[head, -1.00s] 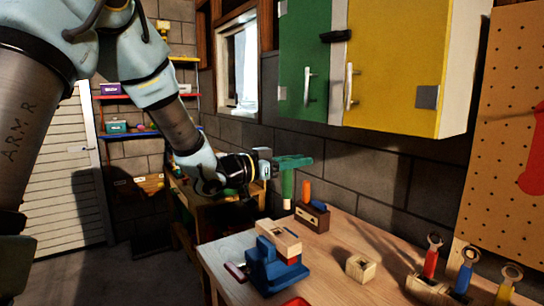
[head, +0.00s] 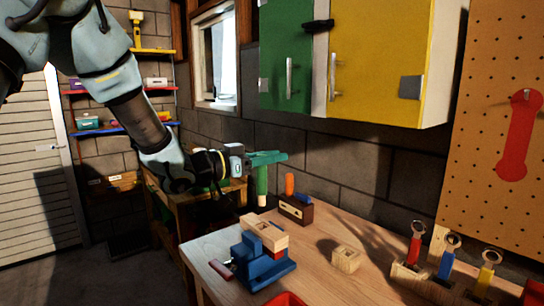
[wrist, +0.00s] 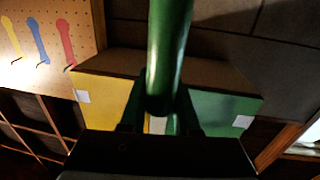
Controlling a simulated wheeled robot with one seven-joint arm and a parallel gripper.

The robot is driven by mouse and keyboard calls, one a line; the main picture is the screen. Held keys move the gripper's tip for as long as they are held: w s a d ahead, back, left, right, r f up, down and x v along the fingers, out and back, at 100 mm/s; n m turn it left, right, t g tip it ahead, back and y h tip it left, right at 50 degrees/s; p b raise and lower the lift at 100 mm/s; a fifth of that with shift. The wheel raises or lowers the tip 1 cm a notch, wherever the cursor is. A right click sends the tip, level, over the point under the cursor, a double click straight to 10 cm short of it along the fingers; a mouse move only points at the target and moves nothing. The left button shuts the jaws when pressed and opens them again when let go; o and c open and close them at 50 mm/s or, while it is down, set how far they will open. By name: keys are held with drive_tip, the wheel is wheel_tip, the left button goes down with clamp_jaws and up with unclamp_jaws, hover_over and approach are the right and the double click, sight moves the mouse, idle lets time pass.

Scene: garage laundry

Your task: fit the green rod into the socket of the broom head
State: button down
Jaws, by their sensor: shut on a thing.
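My gripper (head: 268,158) is shut on the green rod (head: 262,184), which hangs roughly upright below the green fingers. In the wrist view the rod (wrist: 170,50) runs down from the top edge to between the fingers. In the head view, the rod appears behind the blue vise (head: 262,266) and left of the dark brown block. The vise holds a light wooden block (head: 265,233) with a dark opening in its top; this looks like the broom head with its socket, but I cannot be sure. The rod appears apart from the block.
On the wooden bench (head: 325,285) stand a brown block (head: 296,210) with orange and blue pieces, a wooden cube (head: 346,259) with a hole, and several coloured tools at right. Green (head: 290,60) and yellow (head: 375,70) cabinets hang above. A red item shows at the front edge.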

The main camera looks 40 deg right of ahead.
wheel_tip(320, 180, down, 7)
drive_tip(key=b, duration=0.5)
idle(0.5)
drive_tip(key=shift+f+b, duration=0.6)
drive_tip(key=shift+f, duration=0.2)
idle(0.4)
drive_tip(key=c, duration=0.6)
unclamp_jaws()
drive_tip(key=shift+o, duration=0.2)
drive_tip(key=shift+a, duration=0.1)
drive_tip(key=w+a+b, duration=0.2)
drive_tip(key=a+b, duration=0.1)
drive_tip(key=a, duration=0.7)
drive_tip(key=shift+a, duration=0.2)
